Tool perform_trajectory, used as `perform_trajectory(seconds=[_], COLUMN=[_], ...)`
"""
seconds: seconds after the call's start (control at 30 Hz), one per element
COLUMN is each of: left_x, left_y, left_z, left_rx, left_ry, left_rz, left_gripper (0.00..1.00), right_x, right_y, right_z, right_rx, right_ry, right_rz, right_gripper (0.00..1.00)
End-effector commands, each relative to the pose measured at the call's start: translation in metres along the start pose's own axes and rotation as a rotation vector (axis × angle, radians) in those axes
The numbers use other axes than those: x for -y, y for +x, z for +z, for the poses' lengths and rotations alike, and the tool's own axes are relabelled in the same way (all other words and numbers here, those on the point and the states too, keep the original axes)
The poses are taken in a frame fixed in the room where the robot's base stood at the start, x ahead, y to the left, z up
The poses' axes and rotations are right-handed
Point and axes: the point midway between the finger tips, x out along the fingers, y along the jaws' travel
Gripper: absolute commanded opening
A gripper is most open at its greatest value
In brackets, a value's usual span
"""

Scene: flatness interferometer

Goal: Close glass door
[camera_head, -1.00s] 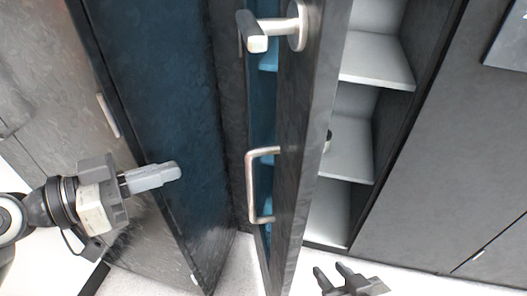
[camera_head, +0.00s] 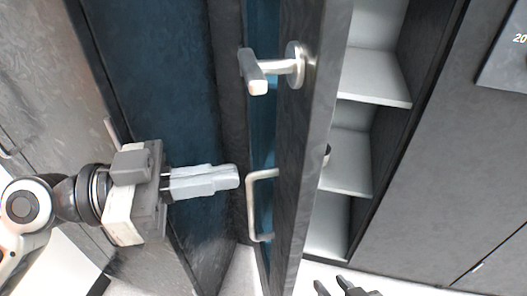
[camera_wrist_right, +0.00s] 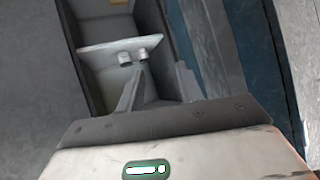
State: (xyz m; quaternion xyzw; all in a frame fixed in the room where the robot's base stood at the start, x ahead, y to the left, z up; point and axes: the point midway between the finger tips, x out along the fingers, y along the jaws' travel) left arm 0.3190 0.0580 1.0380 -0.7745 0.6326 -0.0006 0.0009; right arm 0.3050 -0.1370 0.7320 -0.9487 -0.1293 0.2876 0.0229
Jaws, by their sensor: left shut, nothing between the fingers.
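The glass door (camera_head: 307,150) stands open in the middle of the head view, seen nearly edge-on, with a dark frame and blue glass. It carries a metal lever handle (camera_head: 258,72) above and a U-shaped pull handle (camera_head: 252,205) below. My left gripper (camera_head: 238,177) is shut and empty, its fingertips just left of the pull handle; I cannot tell whether they touch it. My right gripper (camera_head: 331,284) is low at the bottom edge, its fingers apart, right of the door. The right wrist view shows its fingers in front of shelves.
An open cabinet with pale shelves (camera_head: 375,90) lies right of the door. A second blue glass panel (camera_head: 160,90) in a dark frame is at the left. A dark flat front (camera_head: 440,190) fills the right side.

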Motion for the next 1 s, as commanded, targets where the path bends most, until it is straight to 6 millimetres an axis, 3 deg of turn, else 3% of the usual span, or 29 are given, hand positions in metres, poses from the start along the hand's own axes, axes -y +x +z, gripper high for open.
perform_trajectory(seconds=[0.13,0.33,1.0], left_x=[0.001,0.001,0.007], left_y=[0.029,0.053,0.068], left_z=[-0.007,-0.003,-0.001], left_rx=[-0.005,-0.002,-0.002], left_ry=[-0.003,-0.003,-0.001], left_rz=[0.001,-0.001,-0.009], left_gripper=[0.00,0.00,0.00], right_x=[-0.001,-0.003,-0.005], right_y=[-0.007,-0.010,-0.008], right_z=[-0.011,-0.006,-0.004], right_rx=[0.014,0.043,0.048], right_ry=[-0.023,-0.048,-0.063], right_rz=[0.012,0.019,0.019], right_gripper=[0.36,0.36,0.36])
